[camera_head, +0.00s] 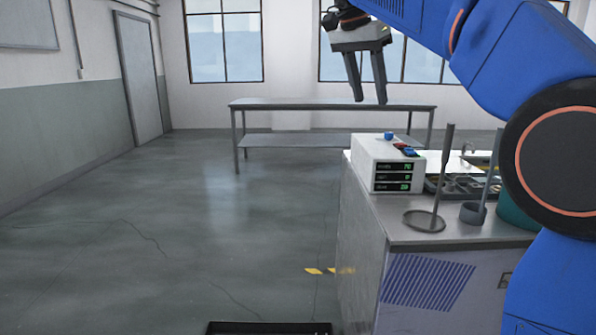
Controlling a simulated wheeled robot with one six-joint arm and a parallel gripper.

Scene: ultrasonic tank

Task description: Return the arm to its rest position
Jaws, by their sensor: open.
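My gripper (370,101) hangs at the upper right of the view with its fingers pointing down. The two dark fingers are apart and nothing is between them. It is in the air, above the white control box (378,166) in the picture and apart from the bench. My blue arm reaches in from the right edge and hides part of the bench's right side.
The bench (470,229) holds the control box with lit green displays, a rod on a round base (425,221), a small grey cup (473,213) and a sink area behind. A long table (290,104) stands farther back. The left floor is clear. A black tray edge (268,328) shows at the bottom.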

